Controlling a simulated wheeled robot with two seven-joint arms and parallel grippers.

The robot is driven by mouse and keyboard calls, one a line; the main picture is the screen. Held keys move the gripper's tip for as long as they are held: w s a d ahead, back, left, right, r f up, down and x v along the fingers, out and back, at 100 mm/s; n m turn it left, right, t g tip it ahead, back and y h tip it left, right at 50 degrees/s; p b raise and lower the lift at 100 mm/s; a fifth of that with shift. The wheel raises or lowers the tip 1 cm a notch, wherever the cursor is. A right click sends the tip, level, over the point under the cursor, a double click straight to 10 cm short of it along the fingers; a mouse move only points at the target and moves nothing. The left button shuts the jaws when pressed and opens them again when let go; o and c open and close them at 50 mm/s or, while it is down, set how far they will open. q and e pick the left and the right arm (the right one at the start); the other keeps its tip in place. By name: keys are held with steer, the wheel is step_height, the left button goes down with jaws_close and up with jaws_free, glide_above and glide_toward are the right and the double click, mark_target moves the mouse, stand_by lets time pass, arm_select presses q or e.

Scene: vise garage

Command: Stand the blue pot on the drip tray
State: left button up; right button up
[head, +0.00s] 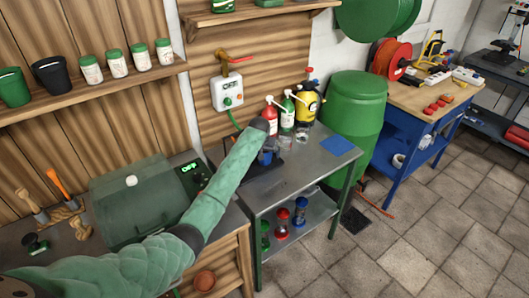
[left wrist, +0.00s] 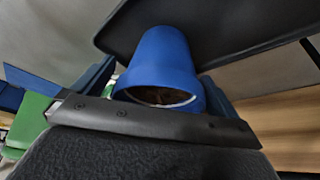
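The blue pot (left wrist: 165,60) fills the middle of the left wrist view, its pale-rimmed opening and dark inside facing the camera. My left gripper (left wrist: 160,85) has one finger on each side of it; whether both fingers press on it is unclear. A flat dark tray (left wrist: 235,22), likely the drip tray, shows behind the pot's far end; contact between them cannot be told. In the head view only a bit of the blue pot (head: 265,158) shows below my left gripper (head: 262,140), over a dark piece on the metal table. My right gripper is not in view.
Red (head: 270,115) and green (head: 288,112) pump bottles and a yellow sprayer (head: 307,103) stand close behind. A clear glass (head: 302,136) and a blue mat (head: 340,145) are to the right. The metal table's front right (head: 315,165) is clear. A green barrel (head: 352,120) stands beside it.

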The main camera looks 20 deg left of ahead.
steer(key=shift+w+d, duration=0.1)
arm_select(q)
steer(key=shift+s+r, duration=0.1)
steer(key=shift+r, duration=0.35)
steer(key=b+v, duration=0.3)
steer(key=v, duration=0.7)
steer(key=shift+f, duration=0.1)
steer(key=shift+v, duration=0.8)
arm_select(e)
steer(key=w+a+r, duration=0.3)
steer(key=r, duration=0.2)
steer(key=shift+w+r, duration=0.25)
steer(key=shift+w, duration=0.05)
